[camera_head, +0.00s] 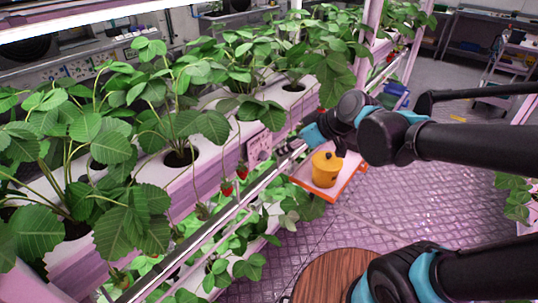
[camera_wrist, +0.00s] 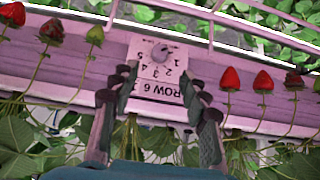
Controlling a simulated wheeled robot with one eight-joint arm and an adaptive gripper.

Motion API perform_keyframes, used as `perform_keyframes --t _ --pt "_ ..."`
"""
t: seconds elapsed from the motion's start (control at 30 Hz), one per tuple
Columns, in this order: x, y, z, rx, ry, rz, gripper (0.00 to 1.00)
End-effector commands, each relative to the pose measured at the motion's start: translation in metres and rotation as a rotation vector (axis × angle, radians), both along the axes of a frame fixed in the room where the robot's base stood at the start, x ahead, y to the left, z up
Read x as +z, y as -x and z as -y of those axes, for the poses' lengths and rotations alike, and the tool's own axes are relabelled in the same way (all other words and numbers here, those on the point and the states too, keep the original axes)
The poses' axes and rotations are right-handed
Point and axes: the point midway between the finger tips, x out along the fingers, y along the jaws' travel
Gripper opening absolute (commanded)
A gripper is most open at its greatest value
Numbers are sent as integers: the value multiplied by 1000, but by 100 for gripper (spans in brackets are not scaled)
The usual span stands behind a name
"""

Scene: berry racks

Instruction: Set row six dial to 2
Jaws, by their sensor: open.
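The knob's pointer is too small to read for certain. In the head view the panel (camera_head: 259,147) sits on the side of the white-pink rack gutter. My gripper (camera_wrist: 161,80) is open and empty, its fingers on either side of the panel's lower part, with the knob ahead of and between them.
Red strawberries (camera_wrist: 230,79) hang on both sides of the panel, and another hangs in the head view (camera_head: 227,187). A metal rail (camera_head: 205,236) runs along the rack. Open floor lies to the right.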

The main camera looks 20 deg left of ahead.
Motion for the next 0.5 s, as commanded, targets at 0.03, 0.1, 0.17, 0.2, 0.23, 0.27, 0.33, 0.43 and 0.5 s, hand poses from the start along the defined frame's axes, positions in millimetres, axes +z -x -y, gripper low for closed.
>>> perform_keyframes --t 0.03,0.1,0.17,0.2,0.23,0.27,0.33,0.43,0.5 --pt "-5 -1 -5 4 0 1 46" --pt "-10 -4 -10 2 1 2 46" --pt "-15 -6 -14 1 1 1 46" --pt "-18 -7 -17 1 1 1 46" --pt "-20 -8 -20 3 1 1 46" --pt "-23 -9 -22 3 1 1 46" --pt "-28 -11 -27 1 0 0 46" --pt "-36 -14 -34 2 0 1 46" --pt "-41 -16 -39 2 1 2 46"
